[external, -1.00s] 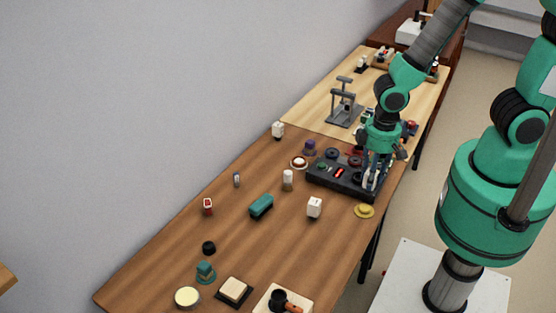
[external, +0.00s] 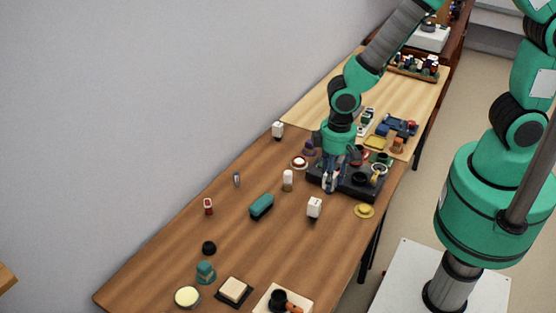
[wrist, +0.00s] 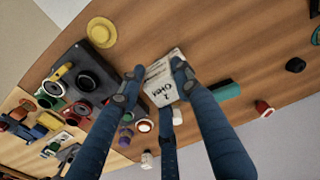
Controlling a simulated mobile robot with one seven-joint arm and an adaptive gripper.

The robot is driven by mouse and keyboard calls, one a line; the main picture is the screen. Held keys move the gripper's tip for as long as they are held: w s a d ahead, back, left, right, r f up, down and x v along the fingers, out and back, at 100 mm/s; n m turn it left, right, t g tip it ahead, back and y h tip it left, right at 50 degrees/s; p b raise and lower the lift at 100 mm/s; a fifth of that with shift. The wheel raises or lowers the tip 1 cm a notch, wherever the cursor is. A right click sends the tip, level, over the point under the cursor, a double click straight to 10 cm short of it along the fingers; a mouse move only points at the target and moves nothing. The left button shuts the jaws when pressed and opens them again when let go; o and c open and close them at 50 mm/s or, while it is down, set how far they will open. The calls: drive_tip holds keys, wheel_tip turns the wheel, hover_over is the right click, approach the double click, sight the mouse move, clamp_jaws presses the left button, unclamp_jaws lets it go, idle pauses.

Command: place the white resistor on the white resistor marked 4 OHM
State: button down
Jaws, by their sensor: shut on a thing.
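My gripper (external: 329,187) is low beside the left front part of the black device. In the wrist view, its fingers (wrist: 157,72) are closed around a white block-shaped resistor (wrist: 163,91) with dark "OHM" lettering; its digit is too small to read surely. Another white block (external: 314,207) with dark marks stands on the brown table, just in front of and left of my gripper. In the wrist view it seems to be the pale part behind the held resistor. Whether the two touch is hidden. A third white block (external: 278,130) stands at the far left edge.
The black device (external: 350,190) is close to the gripper's right. A white cylinder (external: 288,178), a teal box (external: 262,206) and a yellow disc (external: 364,211) stand nearby. Bare wood lies in front of the white block. Several objects stand on the lighter table (external: 300,110).

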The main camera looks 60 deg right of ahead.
drive_tip(key=shift+w+a+f, duration=0.1)
drive_tip(key=shift+w+a, duration=0.25)
drive_tip(key=shift+w, duration=0.4)
drive_tip(key=shift+w+a, duration=0.35)
drive_tip(key=shift+w, duration=0.35)
drive_tip(key=shift+w+a, duration=0.1)
drive_tip(key=shift+w, duration=0.15)
drive_tip(key=shift+w+f, duration=0.1)
drive_tip(key=shift+f, duration=0.2)
drive_tip(key=shift+f+b, duration=0.45)
drive_tip(key=shift+f, duration=1.05)
drive_tip(key=shift+f, duration=0.2)
drive_tip(key=c, duration=1.2)
unclamp_jaws()
drive_tip(key=shift+r, duration=0.15)
